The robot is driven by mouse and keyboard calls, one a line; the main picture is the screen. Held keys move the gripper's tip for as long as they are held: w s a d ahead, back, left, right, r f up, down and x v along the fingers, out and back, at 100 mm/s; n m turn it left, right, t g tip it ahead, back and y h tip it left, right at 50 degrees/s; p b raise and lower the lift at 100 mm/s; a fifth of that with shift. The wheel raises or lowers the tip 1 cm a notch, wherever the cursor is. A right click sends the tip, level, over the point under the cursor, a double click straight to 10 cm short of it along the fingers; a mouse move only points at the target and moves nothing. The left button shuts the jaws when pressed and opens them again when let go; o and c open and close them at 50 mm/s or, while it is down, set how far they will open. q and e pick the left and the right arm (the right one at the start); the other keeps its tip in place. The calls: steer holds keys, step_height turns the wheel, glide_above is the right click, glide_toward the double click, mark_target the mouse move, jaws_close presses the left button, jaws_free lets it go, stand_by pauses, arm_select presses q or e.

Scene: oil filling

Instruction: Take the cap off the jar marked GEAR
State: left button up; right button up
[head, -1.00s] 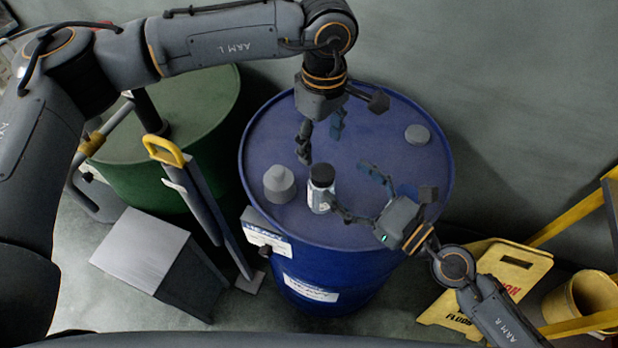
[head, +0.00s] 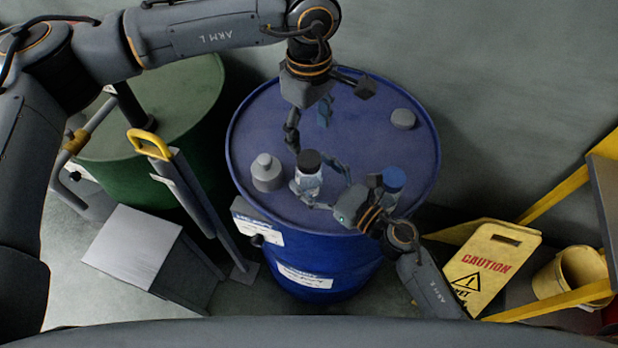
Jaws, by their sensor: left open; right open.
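A clear jar (head: 308,183) with a black cap (head: 309,161) stands upright on the blue drum (head: 262,125). A second jar (head: 391,194) with a blue cap (head: 393,179) stands to its right, partly hidden by my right gripper. I cannot read a marking on either jar. My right gripper (head: 314,181) is open, with one finger on each side of the black-capped jar; I cannot tell whether they touch it. My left gripper (head: 309,136) is open and empty, pointing down above and just behind the black cap.
A grey stepped bung (head: 267,173) stands left of the jar, and a grey round cap (head: 403,119) is at the drum's back right. A green drum (head: 180,110), a yellow-handled pump (head: 150,145) and a grey box (head: 132,245) are at left. A caution sign (head: 490,265) and yellow bucket (head: 572,275) are at right.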

steer(key=shift+w+a, duration=0.35)
steer(key=shift+a, duration=0.1)
